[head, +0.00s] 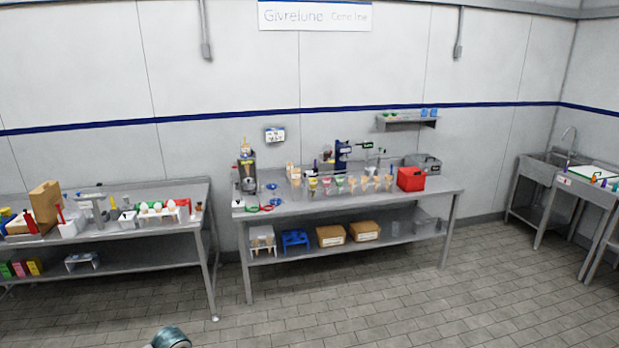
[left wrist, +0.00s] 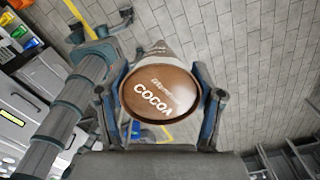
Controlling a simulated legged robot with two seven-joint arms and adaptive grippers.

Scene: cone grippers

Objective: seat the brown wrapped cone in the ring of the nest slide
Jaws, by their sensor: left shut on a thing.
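In the left wrist view my left gripper (left wrist: 160,72) is shut on the brown wrapped cone (left wrist: 160,95). Its round brown end reads "COCOA" and faces the camera. The finger pads press on both sides of it, and its far part narrows away from the camera. The cone does not show in the head view. I cannot pick out the nest slide or its ring for certain; a dark blue machine (head: 342,151) stands at the back of the middle table. My right gripper cannot be made out.
The middle steel table (head: 455,188) carries a row of cones in a holder, a red box (head: 410,179) and a dispenser (head: 247,168). A left table (head: 205,192) holds white items and a wooden block. A sink (head: 545,170) stands right. The tiled floor in front is open.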

